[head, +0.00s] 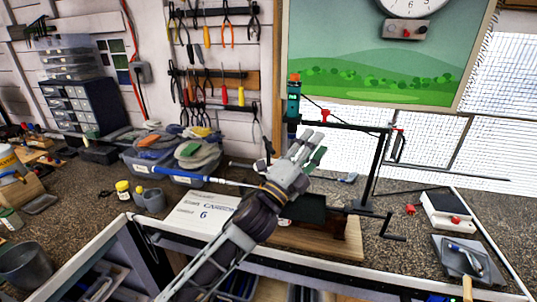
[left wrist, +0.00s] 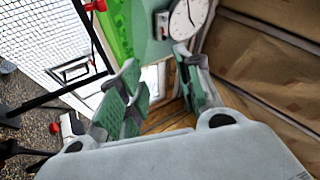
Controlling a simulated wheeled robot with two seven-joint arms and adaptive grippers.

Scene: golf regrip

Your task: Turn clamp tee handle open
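A dark clamp (head: 305,208) stands on a wooden base (head: 330,238) on the workbench. A black bar with a bent or crossed end (head: 390,227) sticks out at its right and looks like the tee handle. My left gripper (head: 312,147) is above the clamp, apart from that bar, and hides part of the clamp. In the left wrist view its two green-padded fingers (left wrist: 158,78) are spread with nothing between them. A blue and white shaft (head: 195,176) runs from the left toward the clamp, partly behind my arm. My right gripper is not in view.
A black frame (head: 378,165) with a red knob (head: 326,114) rises behind the clamp. A white device (head: 447,212) and grey tray (head: 468,258) are at right.

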